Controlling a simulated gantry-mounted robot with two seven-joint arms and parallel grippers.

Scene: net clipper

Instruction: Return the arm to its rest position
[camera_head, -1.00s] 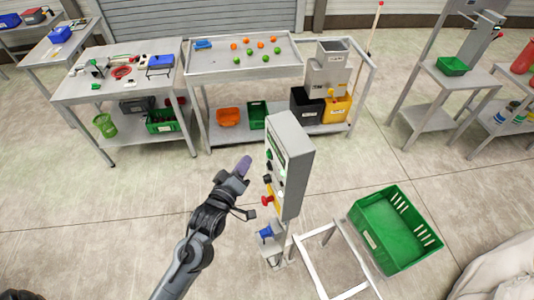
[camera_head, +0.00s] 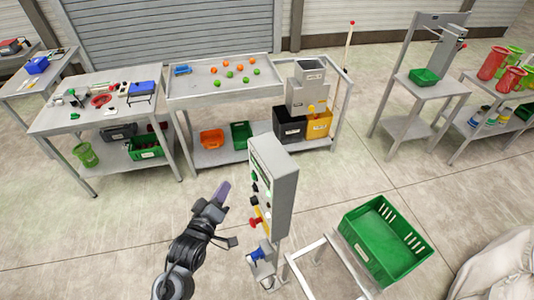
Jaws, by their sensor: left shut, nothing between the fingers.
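My left arm comes in from the bottom left in the head view. The box carries a red knob on a yellow plate (camera_head: 258,221) and several green, black and white buttons. My right gripper is out of view.
Behind stand a tool table (camera_head: 62,120) and a tray table (camera_head: 218,88) with orange and green balls. Open floor lies left of my arm.

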